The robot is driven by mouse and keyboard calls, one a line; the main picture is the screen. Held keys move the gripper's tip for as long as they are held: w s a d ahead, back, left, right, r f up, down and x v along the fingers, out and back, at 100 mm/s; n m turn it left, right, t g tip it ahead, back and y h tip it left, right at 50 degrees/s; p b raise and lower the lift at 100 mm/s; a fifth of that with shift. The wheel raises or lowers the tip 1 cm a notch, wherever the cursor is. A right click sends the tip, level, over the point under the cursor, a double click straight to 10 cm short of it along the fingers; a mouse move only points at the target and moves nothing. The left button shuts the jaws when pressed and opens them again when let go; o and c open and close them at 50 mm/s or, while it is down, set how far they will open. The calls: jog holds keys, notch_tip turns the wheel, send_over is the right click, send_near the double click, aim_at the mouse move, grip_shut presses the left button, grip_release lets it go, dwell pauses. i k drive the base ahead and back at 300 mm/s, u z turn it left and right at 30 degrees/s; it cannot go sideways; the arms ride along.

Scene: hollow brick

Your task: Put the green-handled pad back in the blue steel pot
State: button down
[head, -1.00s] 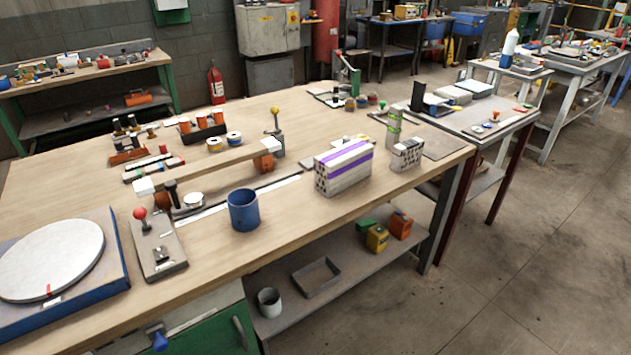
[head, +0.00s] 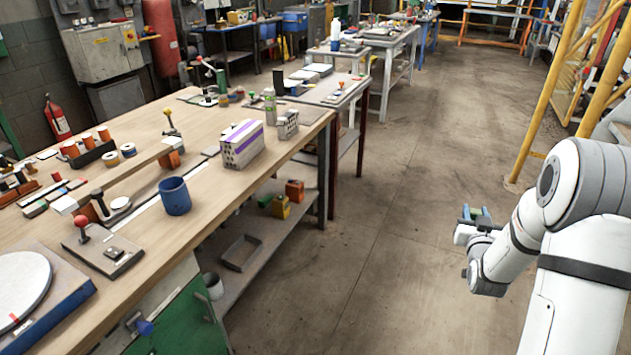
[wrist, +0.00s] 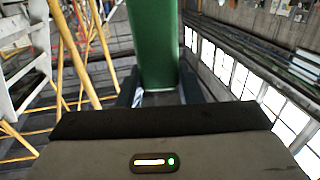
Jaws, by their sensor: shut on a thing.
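The blue steel pot (head: 175,198) stands upright near the front edge of the long wooden bench in the head view. My gripper (head: 478,213) is at the right, over the open floor and well away from the pot. In the wrist view, my gripper (wrist: 158,98) is shut on the green handle of the pad (wrist: 153,45), which rises between the two fingers. The pad's far end is out of view. In the head view only a small bit of green shows at the fingers.
A hollow brick with a purple band (head: 242,144) stands behind the pot to the right. A board with a red-knobbed lever (head: 103,250) lies left of the pot. The concrete floor (head: 400,240) between bench and arm is clear. Yellow posts (head: 545,110) stand at right.

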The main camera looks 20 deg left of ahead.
aim_at(177, 206)
jog(key=z, duration=0.55)
jog(key=k, duration=0.2)
jog(key=u, duration=1.7)
jog(key=i, duration=0.95)
jog(key=u, duration=0.1)
